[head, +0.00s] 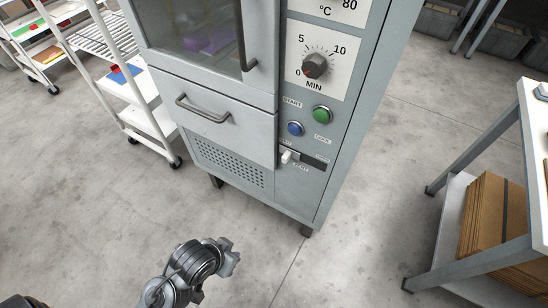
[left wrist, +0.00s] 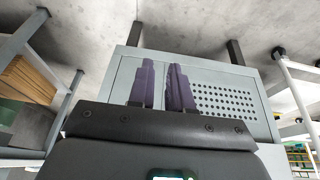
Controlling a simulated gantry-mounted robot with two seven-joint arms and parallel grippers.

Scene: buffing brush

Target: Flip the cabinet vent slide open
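The vent slide shows in the head view as a small white knob (head: 286,156) at the left end of a dark horizontal slot (head: 312,161), low on the grey cabinet's (head: 300,190) control panel. Small labels around it are too small to read surely. A grey arm link of mine shows at the bottom of the head view, apart from the cabinet; no fingertips show there. In the left wrist view my left gripper (left wrist: 162,82) points its two purple fingers at the lower cabinet, with a narrow empty gap between them. The slide is not visible there. My right gripper is not in view.
A green button (head: 321,115), a blue button (head: 295,129) and a timer dial (head: 315,65) sit above the slide. A drawer handle (head: 203,110) juts out to its left, above a perforated panel (head: 230,163). A white cart (head: 150,115) stands left, a table (head: 535,130) right. Floor in front is clear.

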